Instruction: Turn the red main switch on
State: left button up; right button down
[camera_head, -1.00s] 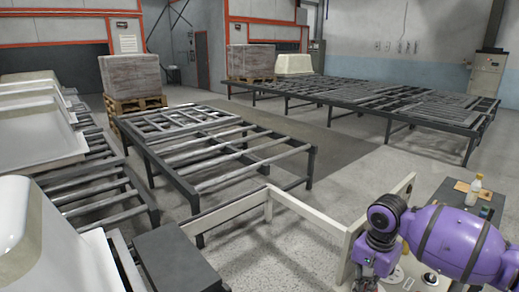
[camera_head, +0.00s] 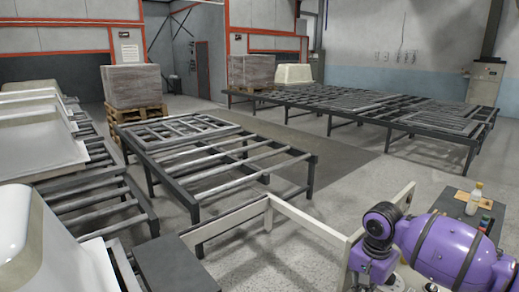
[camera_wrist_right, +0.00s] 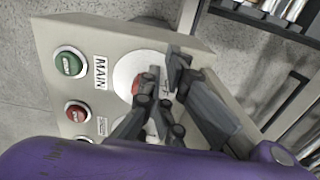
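A pale control panel (camera_wrist_right: 100,28) shows tilted in the right wrist view. Its red main switch (camera_wrist_right: 137,86) sits on a round white plate (camera_wrist_right: 127,68) beside a "MAIN" label (camera_wrist_right: 100,72). My right gripper (camera_wrist_right: 164,72) is over the white plate. Its dark fingers are apart, with a gap between the tips. One finger is close beside the red switch and covers part of it; I cannot tell whether they touch. The switch's setting is not clear. My left gripper is not in view.
A green button (camera_wrist_right: 69,64) and a red button (camera_wrist_right: 76,112) are on the same panel. In the head view, a pale frame rail (camera_head: 310,222) stands beside my right arm. A dark side table (camera_head: 450,199) holds a bottle (camera_head: 474,198). Roller tables (camera_head: 215,165) fill the middle.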

jog(key=shift+w+a+r, duration=0.1)
jog(key=shift+w+r, duration=0.05)
jog(key=shift+r, duration=0.05)
jog(key=shift+a+r, duration=0.15)
jog(key=shift+r, duration=2.65)
